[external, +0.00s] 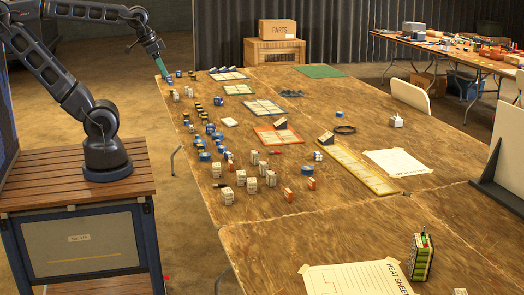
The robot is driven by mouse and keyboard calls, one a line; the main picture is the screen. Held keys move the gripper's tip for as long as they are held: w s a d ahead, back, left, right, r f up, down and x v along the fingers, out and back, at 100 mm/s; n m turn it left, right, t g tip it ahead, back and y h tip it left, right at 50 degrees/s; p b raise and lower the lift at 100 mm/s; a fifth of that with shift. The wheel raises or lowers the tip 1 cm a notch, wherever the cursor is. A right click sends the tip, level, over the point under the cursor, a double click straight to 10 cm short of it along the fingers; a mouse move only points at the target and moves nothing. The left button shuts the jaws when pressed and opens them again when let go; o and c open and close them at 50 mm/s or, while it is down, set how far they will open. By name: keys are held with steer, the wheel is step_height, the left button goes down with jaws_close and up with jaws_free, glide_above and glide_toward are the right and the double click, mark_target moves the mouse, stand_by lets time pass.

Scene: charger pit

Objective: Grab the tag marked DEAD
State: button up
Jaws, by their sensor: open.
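My gripper (167,77) is open at the far left edge of the wooden table (345,195), pointing down. Its fingertips are close to small blue items (178,74) there; I cannot tell if they touch. No writing reading DEAD can be made out in this view. Small tilted cards stand on an orange-edged mat (280,124) and near a yellow-edged mat (326,138), but their lettering is too small to read. I cannot tell which thing is the tag marked DEAD.
Several small white, blue, yellow and orange blocks crowd the table's left side. A battery-like pack (421,258) stands at the front right by a sheet headed HEAT SHEET (358,279). A green mat (320,71) lies at the back.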

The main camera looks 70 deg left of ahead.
steer(key=n+g+h, duration=0.4)
steer(key=n, duration=1.5)
glide_above(289, 190)
steer(key=a, duration=0.2)
steer(key=f, duration=3.9)
steer(key=shift+w+f, duration=0.2)
steer(key=shift+h, duration=0.3)
steer(key=shift+s+x, duration=0.2)
steer(key=shift+x, duration=1.15)
steer(key=shift+s+x, duration=0.25)
steer(key=shift+x, duration=1.15)
jaws_close()
